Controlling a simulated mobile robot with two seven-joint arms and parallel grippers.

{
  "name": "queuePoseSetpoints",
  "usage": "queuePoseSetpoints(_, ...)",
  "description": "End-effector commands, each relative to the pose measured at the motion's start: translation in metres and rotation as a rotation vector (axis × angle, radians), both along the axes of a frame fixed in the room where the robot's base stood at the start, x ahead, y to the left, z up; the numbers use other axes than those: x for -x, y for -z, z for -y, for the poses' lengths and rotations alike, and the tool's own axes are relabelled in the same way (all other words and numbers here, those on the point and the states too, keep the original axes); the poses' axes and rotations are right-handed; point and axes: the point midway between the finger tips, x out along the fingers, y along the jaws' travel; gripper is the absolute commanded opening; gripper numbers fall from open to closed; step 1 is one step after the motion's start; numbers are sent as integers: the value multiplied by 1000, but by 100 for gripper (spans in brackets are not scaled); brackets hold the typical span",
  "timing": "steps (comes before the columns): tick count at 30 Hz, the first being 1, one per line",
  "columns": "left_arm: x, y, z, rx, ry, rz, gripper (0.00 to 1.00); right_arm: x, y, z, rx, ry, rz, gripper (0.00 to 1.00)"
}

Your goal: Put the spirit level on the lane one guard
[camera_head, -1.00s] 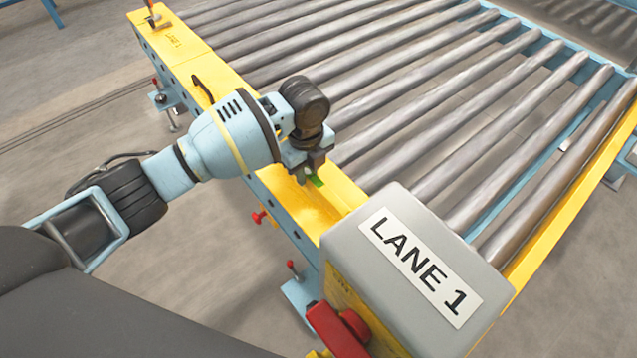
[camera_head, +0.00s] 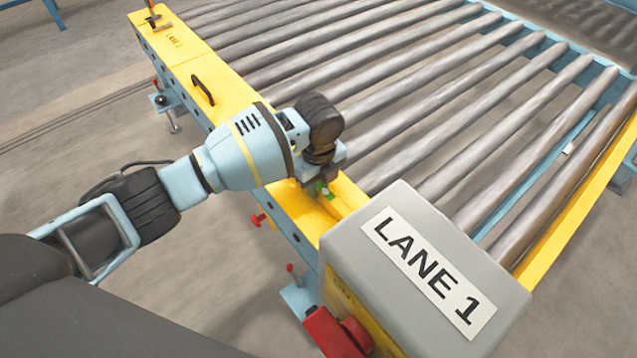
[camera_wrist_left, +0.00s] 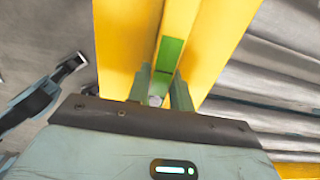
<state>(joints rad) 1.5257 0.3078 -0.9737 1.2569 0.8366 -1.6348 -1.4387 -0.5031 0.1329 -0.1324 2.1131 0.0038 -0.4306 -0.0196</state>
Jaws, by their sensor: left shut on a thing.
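My left gripper (camera_head: 322,190) is shut on the spirit level, whose green part (camera_head: 326,191) shows just below the fingers. In the left wrist view the green part of the level (camera_wrist_left: 172,54) shows beyond the fingertips (camera_wrist_left: 160,97), over the yellow guard (camera_wrist_left: 118,55). In the head view the yellow lane one guard (camera_head: 300,208) runs along the near side of the rollers. The level is over its near stretch, close to the grey box. I cannot tell whether the level touches the guard. The gripper hides much of the level. My right gripper is not in view.
A grey box marked LANE 1 (camera_head: 345,240) stands at the guard's near end, with a red knob (camera_head: 335,332) below it. A black handle (camera_head: 203,90) and an orange-handled tool (camera_head: 154,16) are farther along the yellow top. Grey rollers (camera_head: 420,140) lie to the right.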

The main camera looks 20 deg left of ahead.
Motion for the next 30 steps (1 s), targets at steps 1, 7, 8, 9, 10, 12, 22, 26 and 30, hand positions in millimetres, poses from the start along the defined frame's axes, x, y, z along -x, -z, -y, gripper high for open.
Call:
queuePoseSetpoints(1, 0, 1, 0, 1, 0, 1, 0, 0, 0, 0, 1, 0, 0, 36)
queuePoseSetpoints(7, 0, 3, 0, 0, 0, 0, 36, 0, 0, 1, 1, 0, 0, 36)
queuePoseSetpoints(8, 0, 3, 0, 0, 0, 0, 40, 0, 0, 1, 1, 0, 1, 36)
queuePoseSetpoints(9, 0, 3, 0, 0, 0, 0, 43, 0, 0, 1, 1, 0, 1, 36)
queuePoseSetpoints(10, 0, 3, 0, 0, 0, 0, 43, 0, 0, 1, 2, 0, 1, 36)
queuePoseSetpoints(12, 0, 3, 0, 0, 0, 0, 43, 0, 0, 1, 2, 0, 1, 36)
queuePoseSetpoints(22, 0, -10, 0, 0, 0, 2, 43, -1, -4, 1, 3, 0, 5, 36)
queuePoseSetpoints(26, -1, -34, 0, 1, 1, 4, 43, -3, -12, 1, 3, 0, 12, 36)
queuePoseSetpoints(30, -1, -64, 0, 2, 1, 6, 43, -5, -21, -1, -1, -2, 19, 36)
